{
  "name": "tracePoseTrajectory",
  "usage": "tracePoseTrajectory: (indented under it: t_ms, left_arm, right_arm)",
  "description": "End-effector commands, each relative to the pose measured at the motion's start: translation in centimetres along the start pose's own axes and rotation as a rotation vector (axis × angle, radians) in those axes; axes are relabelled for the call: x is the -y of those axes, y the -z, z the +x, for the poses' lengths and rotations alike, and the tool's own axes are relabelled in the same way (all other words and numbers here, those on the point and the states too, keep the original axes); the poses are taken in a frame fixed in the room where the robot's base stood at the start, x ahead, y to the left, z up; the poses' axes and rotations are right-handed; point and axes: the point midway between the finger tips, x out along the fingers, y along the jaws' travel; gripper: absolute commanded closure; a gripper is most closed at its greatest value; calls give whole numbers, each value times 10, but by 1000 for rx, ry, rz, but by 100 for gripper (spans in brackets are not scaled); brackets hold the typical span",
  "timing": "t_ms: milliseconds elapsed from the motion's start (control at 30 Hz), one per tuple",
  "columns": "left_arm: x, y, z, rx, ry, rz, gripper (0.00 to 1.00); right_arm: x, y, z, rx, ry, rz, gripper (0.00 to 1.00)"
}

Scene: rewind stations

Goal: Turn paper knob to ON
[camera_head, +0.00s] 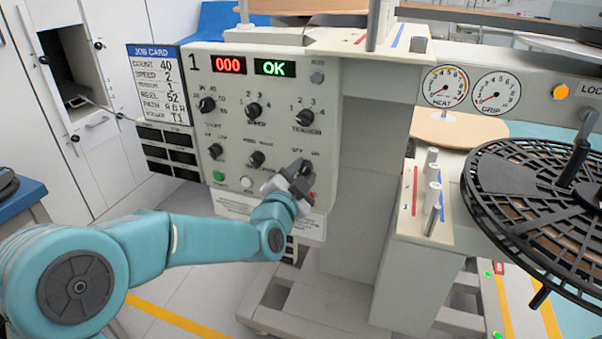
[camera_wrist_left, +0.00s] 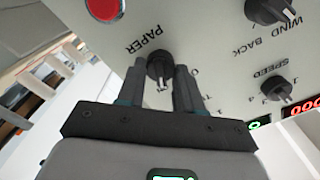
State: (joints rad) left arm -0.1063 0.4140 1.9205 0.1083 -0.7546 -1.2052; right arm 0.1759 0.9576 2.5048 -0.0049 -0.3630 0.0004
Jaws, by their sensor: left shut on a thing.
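The paper knob (camera_wrist_left: 158,66) is a black dial below the upside-down word PAPER in the left wrist view. My left gripper (camera_wrist_left: 161,79) has one finger on each side of it and is shut on it. In the head view my left gripper (camera_head: 298,174) is at the lower right of the control panel (camera_head: 226,133), just under a small OFF/ON label. There the gripper hides the knob. A pale pointer line shows on the knob in the wrist view, but I cannot tell which setting it marks. My right gripper is not in view.
Other black knobs, such as the tension knob (camera_head: 305,117), and green and white buttons surround the gripper. The display reads 000 and OK (camera_head: 274,68). A red button (camera_wrist_left: 103,8) is near the knob in the wrist view. A black reel (camera_head: 535,190) stands at right.

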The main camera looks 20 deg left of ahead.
Motion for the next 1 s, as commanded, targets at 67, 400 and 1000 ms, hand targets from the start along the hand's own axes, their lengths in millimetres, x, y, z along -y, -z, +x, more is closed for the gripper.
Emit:
tracePoseTrajectory:
  t_ms: [67,400,1000]
  left_arm:
    - [0,0,0,-1,1,23,95]
    - [0,0,0,-1,1,64,95]
    - [0,0,0,0,1,62,39]
  right_arm:
    - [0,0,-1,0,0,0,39]
    - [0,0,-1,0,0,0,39]
    - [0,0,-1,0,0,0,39]
